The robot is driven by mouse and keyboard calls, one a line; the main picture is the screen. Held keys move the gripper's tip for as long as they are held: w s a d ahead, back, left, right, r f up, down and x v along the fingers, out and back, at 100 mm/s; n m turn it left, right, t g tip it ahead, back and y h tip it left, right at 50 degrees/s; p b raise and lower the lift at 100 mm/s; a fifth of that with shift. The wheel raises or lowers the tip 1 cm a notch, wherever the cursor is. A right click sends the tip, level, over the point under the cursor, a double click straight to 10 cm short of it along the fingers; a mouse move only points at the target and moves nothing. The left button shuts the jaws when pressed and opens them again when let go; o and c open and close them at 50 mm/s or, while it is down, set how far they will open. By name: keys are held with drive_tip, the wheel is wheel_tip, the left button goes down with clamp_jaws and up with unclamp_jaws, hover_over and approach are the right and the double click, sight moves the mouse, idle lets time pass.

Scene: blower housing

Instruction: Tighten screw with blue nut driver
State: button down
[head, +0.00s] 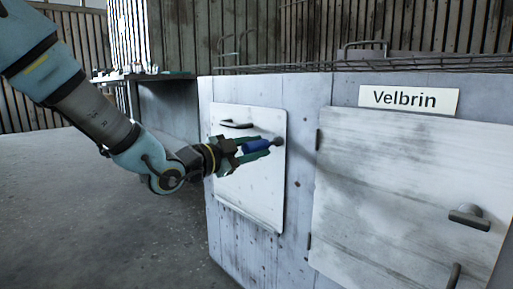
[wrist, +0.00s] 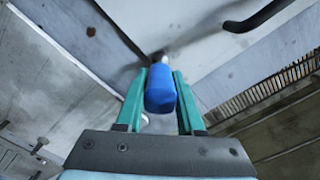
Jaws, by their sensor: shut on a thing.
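My gripper (head: 252,152) is shut on the blue nut driver (head: 257,146), in front of the left panel (head: 245,185) of the grey housing. In the wrist view the driver's blue handle (wrist: 160,90) sits between the two green fingers, and its shaft (wrist: 158,58) points away from me at the panel. The driver's tip is close to a dark round spot (head: 278,141) near the panel's right edge, which may be the screw. I cannot tell whether the tip touches it. The screw itself is hidden or too small to make out.
The left panel has a dark handle (head: 236,124) near its top. A larger door (head: 400,185) with handles and hinges is to the right, under a "Velbrin" sign (head: 408,99). A bench (head: 165,76) stands behind left. The floor (head: 90,220) at left is clear.

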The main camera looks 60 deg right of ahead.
drive_tip(key=p+v, duration=0.1)
drive_tip(key=v, duration=1.1)
drive_tip(key=shift+a, duration=0.35)
idle(0.4)
drive_tip(key=shift+w, duration=0.2)
